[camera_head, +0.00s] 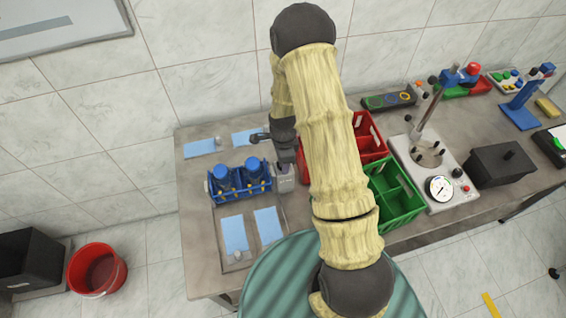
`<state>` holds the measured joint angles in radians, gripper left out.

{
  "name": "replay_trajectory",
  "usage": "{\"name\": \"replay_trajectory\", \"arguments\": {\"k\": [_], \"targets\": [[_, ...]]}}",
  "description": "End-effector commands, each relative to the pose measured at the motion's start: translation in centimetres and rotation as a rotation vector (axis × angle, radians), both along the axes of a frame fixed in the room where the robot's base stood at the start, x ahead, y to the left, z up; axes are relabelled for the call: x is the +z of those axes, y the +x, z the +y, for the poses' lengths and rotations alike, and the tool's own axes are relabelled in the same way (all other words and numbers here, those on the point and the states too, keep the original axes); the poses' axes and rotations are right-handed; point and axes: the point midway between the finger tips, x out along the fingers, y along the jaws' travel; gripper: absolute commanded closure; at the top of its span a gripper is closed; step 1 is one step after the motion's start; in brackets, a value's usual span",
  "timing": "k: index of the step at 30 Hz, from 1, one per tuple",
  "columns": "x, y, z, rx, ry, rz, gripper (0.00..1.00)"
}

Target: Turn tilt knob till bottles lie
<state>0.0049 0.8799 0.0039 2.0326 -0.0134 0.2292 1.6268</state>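Two bottles with blue tops, one on the left (222,176) and one on the right (252,169), stand in a blue rack (240,197) on the left part of the table. They look upright or nearly so. A small grey block (284,181) adjoins the rack's right end. No knob can be made out there; one may be hidden behind my gripper. My gripper (286,162) points down just above this block, at the rack's right. Its fingers are too small and dark to show whether they are open, or whether they touch anything.
Light blue sheets (233,233) lie before and behind the rack. A gauge device (440,188) stands farther right. A red bucket (97,270) is on the floor at left.

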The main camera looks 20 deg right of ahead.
Motion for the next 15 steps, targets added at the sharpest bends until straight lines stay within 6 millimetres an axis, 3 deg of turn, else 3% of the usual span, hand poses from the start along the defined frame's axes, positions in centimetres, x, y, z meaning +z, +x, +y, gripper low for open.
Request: {"name": "replay_trajectory", "arguments": {"k": [9,15], "targets": [[0.13,0.02,0.05,-0.36,0.0,0.0,0.84],[0.06,0.05,-0.01,-0.408,0.0,-0.001,0.84]]}}
